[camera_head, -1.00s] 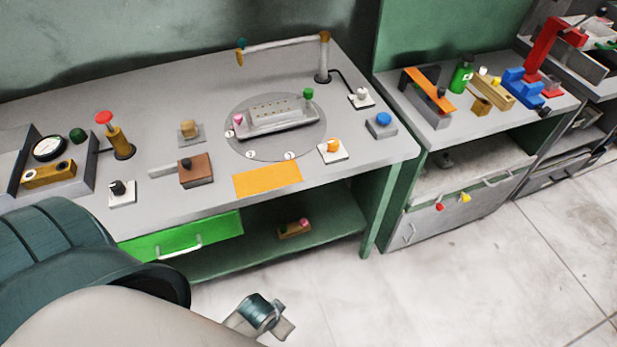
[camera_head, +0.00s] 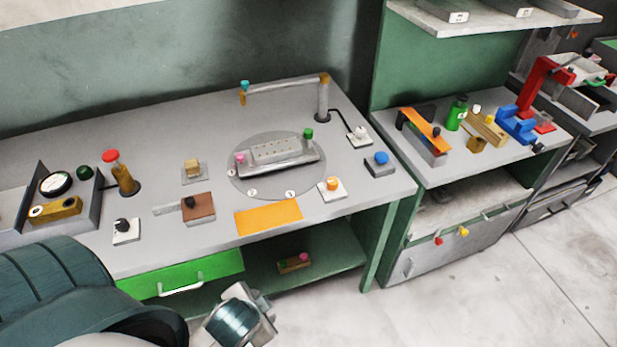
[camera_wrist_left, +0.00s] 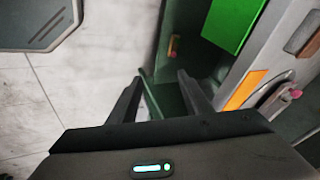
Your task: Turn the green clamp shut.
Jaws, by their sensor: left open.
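The green clamp knob (camera_head: 308,133) stands at the right end of a grey mould (camera_head: 284,152) on the round turntable (camera_head: 247,188). A pink clamp knob (camera_head: 240,158) is at the mould's left end; a pink knob also shows at the right of the left wrist view (camera_wrist_left: 296,94). My left gripper (camera_wrist_left: 160,80) is open and empty, with its two dark fingers apart. It is in front of the bench, well apart from the green clamp. In the head view only its wrist part shows clearly. My right gripper is not in view.
A green drawer (camera_head: 180,277) is under the bench, beside an open shelf holding a small block (camera_head: 294,263). A bent pipe (camera_head: 285,85) stands behind the turntable. An orange patch (camera_head: 268,217) and a white-based orange knob (camera_head: 332,185) lie in front. Clear floor (camera_head: 440,310) is at right.

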